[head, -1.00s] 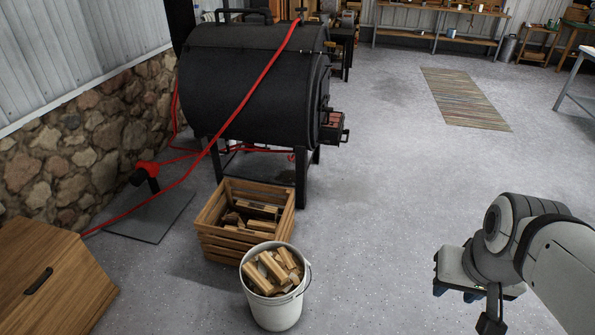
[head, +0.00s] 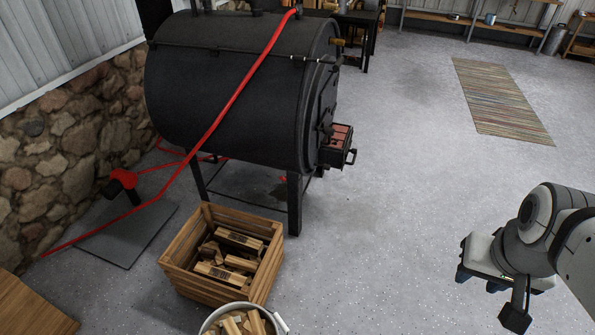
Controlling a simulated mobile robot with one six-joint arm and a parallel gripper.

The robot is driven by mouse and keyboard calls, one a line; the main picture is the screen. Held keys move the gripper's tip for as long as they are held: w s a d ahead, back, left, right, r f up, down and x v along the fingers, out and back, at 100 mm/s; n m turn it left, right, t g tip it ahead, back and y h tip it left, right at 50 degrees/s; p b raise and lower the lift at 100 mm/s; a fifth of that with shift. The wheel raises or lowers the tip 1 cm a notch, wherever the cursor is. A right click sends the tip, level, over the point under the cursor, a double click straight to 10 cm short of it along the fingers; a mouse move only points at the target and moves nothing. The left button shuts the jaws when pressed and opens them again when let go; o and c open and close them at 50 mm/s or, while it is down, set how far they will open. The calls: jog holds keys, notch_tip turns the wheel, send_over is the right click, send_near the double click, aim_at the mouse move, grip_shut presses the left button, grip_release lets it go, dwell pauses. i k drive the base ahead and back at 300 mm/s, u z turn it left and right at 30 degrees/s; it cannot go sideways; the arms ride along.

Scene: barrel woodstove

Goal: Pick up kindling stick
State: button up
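Kindling sticks (head: 238,324) stand in a white bucket (head: 279,322) at the bottom edge of the head view, partly cut off. Split wood pieces (head: 240,241) also lie in a slatted wooden crate (head: 183,249) just behind the bucket. I cannot tell which piece is the stick named in the task. My gripper (head: 484,290) is at the lower right, over bare floor, well to the right of the bucket and crate. It appears empty, and its opening is hard to see from here.
A black barrel stove (head: 235,95) on legs stands behind the crate. A red hose (head: 228,112) runs across it to the floor by a dark plate (head: 125,235). A stone wall (head: 60,150) is at left. The floor (head: 400,190) at right is open up to a striped rug (head: 500,100).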

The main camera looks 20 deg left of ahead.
aim_at(239, 263)
jog(key=z, duration=0.05)
jog(key=i, duration=2.65)
jog(key=u, duration=3.1)
jog(key=i, duration=1.05)
